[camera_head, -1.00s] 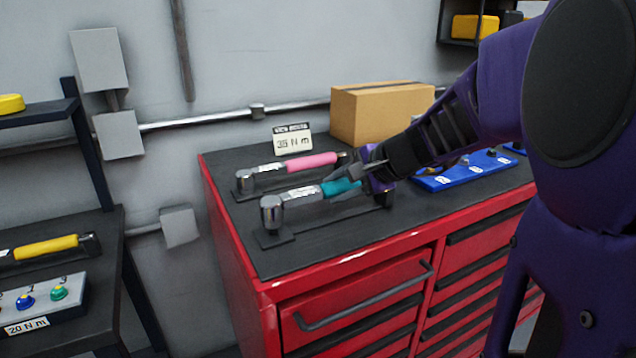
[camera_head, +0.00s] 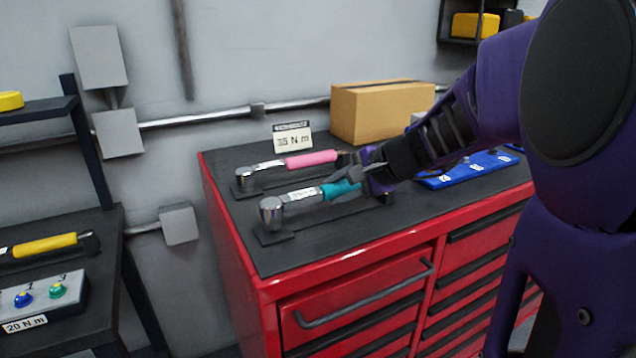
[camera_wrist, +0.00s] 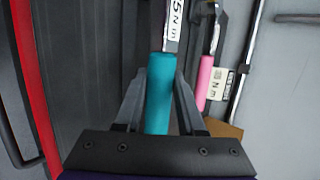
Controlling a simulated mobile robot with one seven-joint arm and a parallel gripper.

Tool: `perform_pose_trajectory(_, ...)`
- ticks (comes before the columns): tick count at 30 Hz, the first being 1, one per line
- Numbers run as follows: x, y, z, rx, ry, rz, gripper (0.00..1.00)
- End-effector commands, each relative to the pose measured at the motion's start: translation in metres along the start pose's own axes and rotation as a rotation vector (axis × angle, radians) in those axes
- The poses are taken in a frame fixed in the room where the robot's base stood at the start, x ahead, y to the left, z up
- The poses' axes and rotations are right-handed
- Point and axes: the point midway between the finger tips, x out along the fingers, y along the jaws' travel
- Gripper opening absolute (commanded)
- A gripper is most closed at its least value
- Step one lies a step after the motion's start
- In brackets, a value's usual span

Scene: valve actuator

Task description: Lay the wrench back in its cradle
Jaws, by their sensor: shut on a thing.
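A torque wrench with a teal grip and a chrome head (camera_head: 271,208) lies roughly level over the red cabinet's dark top. My gripper (camera_head: 354,182) is shut on its teal grip. In the wrist view the teal grip (camera_wrist: 159,92) runs between my two fingers, with a labelled shaft beyond. The cradle (camera_head: 274,238) is a low black stand directly under this wrench, with a small plate below the head. I cannot tell whether the wrench touches the cradle. My gripper partly hides the handle end.
A pink-gripped wrench (camera_head: 311,159) lies parallel just behind, close to my gripper. Behind it are a "35 N m" sign (camera_head: 293,137) and a cardboard box (camera_head: 381,112). A blue tray (camera_head: 470,170) is to the right. The cabinet top's front strip is clear.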

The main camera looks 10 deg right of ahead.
Motion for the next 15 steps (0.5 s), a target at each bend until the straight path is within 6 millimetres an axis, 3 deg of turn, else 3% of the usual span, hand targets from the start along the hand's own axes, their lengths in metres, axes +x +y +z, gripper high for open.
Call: perform_pose_trajectory(15, 0.0076, 0.0085, -0.0021, 0.001, 0.0, -0.002, 0.0)
